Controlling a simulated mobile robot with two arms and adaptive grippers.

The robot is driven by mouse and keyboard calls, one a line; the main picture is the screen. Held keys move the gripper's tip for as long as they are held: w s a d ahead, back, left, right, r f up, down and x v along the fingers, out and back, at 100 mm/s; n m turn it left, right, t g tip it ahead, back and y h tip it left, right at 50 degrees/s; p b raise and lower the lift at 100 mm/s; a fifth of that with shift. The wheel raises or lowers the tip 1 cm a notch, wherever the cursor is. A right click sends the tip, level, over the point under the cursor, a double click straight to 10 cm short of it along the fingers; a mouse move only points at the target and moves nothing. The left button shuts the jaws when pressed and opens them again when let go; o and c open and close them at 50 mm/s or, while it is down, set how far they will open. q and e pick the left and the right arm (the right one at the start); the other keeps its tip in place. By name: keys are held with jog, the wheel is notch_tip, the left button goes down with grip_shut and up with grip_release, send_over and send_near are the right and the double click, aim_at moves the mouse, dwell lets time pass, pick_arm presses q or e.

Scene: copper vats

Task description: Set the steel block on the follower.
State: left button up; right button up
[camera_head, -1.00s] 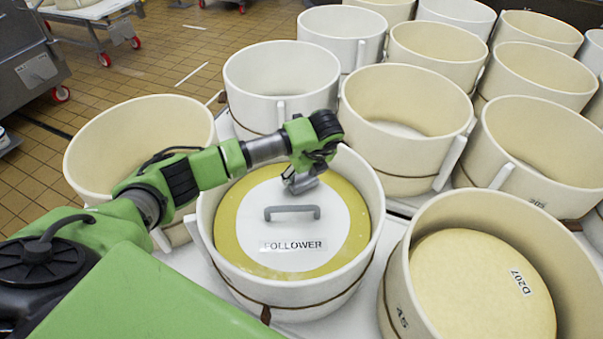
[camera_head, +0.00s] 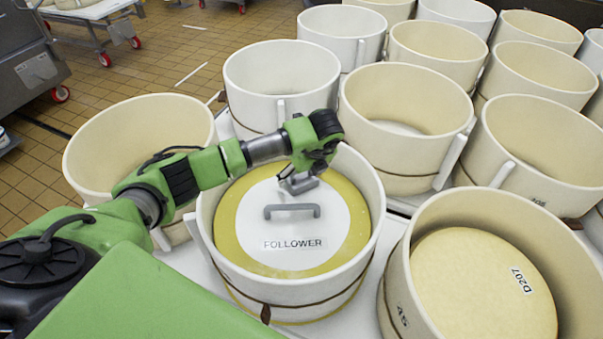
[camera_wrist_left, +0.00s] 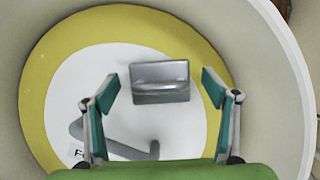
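The follower is a yellow disc with a white centre (camera_head: 262,226), inside a cream round vat (camera_head: 300,303). A grey bar handle (camera_head: 292,209) stands on it. The steel block (camera_head: 303,187), small and grey with its own handle, sits on the white area behind the bar handle. The left wrist view shows the block (camera_wrist_left: 160,82) whole, on the follower's white part (camera_wrist_left: 65,105). My left gripper (camera_wrist_left: 160,90) is open, one finger on each side of the block with gaps between. In the head view the gripper (camera_head: 305,174) hides part of the block. My right gripper is not in view.
The vat's wall (camera_wrist_left: 285,80) rises close around the follower. A vat holding a pale disc marked D207 (camera_head: 475,285) stands at front right. Several empty vats crowd the back and right. Tiled floor (camera_head: 190,55) is free at the back left.

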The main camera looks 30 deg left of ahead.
pick_arm(q)
jog(key=shift+s+f, duration=0.15)
jog(key=shift+f, duration=0.1)
jog(key=shift+d+r, duration=0.1)
jog(key=shift+r, duration=0.3)
jog(key=v, duration=1.1)
jog(key=shift+r, duration=0.3)
